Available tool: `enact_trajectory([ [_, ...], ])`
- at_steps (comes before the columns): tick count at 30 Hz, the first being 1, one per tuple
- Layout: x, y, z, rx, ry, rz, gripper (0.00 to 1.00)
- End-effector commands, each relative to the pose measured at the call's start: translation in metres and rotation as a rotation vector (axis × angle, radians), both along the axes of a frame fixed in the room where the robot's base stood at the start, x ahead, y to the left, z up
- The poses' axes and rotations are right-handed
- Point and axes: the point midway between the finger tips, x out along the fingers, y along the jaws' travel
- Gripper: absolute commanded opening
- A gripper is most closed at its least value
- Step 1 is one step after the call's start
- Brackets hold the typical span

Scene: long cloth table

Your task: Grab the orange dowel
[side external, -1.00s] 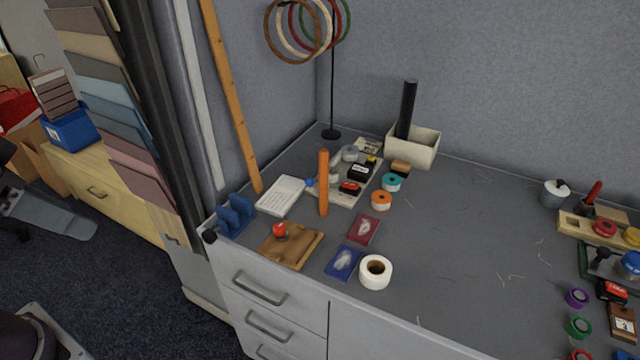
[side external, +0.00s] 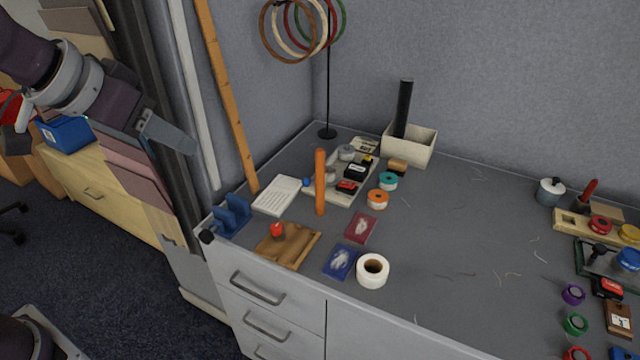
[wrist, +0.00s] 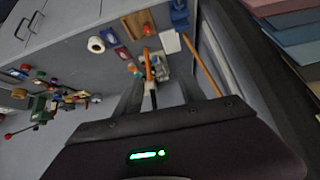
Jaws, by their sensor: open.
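The orange dowel (side external: 320,182) stands upright on the grey table in the side external view, behind a brown leather-like piece and beside a white notepad. In the wrist view the orange dowel (wrist: 148,64) shows ahead, in the span between my fingers. My gripper (side external: 180,140) is at the upper left of the side external view, well left of the dowel and apart from it. In the wrist view my gripper (wrist: 160,80) has its two fingers spread, with nothing held between them.
A wooden strip (side external: 228,100) leans against the wall left of the dowel. The notepad (side external: 278,195), a blue holder (side external: 232,215), a tape roll (side external: 373,271) and a white box (side external: 420,148) with a black cylinder stand around it. The table's middle right is mostly clear.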

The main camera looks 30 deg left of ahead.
Motion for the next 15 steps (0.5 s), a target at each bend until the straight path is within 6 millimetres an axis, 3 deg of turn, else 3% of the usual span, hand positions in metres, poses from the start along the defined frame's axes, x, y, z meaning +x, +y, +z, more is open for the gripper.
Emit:
enact_trajectory([
  [1, 0.043, -0.006, -0.012, 0.001, -0.027, -0.017, 0.47],
  [3, 0.103, -0.015, -0.031, 0.001, -0.098, -0.042, 0.47],
  [7, 0.198, -0.039, -0.091, -0.017, -0.233, -0.092, 0.47],
  [10, 0.242, -0.057, -0.143, -0.038, -0.325, -0.125, 0.47],
  [12, 0.259, -0.066, -0.172, -0.053, -0.377, -0.141, 0.47],
  [15, 0.268, -0.074, -0.197, -0.067, -0.42, -0.154, 0.47],
])
